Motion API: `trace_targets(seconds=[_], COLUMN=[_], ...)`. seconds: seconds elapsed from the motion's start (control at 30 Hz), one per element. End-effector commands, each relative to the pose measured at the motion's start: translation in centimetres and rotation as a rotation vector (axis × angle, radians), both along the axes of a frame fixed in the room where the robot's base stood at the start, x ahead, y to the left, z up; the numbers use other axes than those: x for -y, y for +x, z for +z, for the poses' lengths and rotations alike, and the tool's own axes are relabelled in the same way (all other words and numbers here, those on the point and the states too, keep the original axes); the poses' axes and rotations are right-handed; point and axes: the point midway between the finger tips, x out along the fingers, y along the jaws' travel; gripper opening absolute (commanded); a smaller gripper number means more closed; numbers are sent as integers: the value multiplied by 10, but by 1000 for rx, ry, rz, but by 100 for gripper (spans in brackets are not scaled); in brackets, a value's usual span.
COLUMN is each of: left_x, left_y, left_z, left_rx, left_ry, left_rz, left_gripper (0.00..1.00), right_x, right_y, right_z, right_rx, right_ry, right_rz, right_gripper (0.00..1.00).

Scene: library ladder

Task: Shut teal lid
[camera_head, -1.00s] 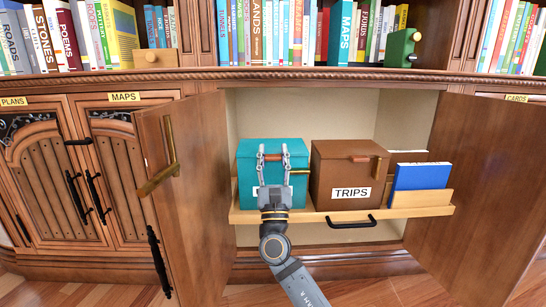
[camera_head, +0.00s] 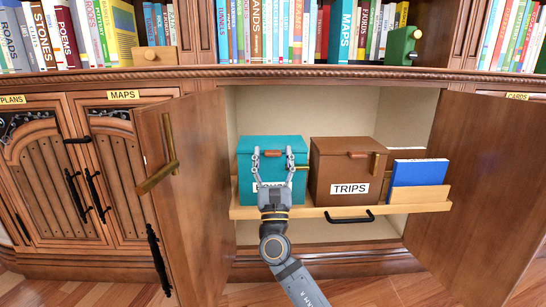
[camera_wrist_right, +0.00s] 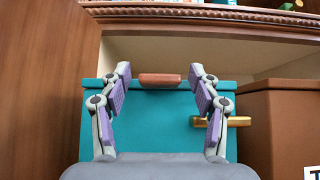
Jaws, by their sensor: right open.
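The teal box (camera_head: 245,185) stands at the left end of the pull-out shelf, and its teal lid (camera_head: 270,143) looks flat and down on it. A reddish-brown grip sits at the lid's front edge; it shows in the right wrist view (camera_wrist_right: 160,80). A brass piece (camera_wrist_right: 207,122) is on the box front at right. My right gripper (camera_head: 272,153) is open and empty in front of the box, its fingers spread either side of the grip. Whether a fingertip touches the box, I cannot tell. The fingers partly hide the box's label. My left gripper is not in view.
A brown box (camera_head: 334,168) labelled TRIPS stands right of the teal box, then a blue book (camera_head: 420,172). All are on the wooden pull-out shelf (camera_head: 300,212) with a black handle (camera_head: 350,218). Open cabinet doors flank it at left (camera_head: 190,210) and right (camera_head: 475,190).

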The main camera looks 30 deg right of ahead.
Motion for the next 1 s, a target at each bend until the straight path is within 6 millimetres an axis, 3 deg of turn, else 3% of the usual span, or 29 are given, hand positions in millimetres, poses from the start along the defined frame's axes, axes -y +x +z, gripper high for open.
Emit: trace_targets(seconds=[0.33,0.7,1.0], left_x=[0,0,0], left_y=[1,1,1], left_z=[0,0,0], left_rx=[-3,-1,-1], left_ry=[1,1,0], left_rz=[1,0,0], left_gripper=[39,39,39], right_x=[-2,-31,-43], right_y=[-3,-51,-70], right_z=[-3,-64,-87], right_rx=[1,-4,0], right_ry=[0,4,0], right_rz=[1,-1,0], right_gripper=[64,64,64])
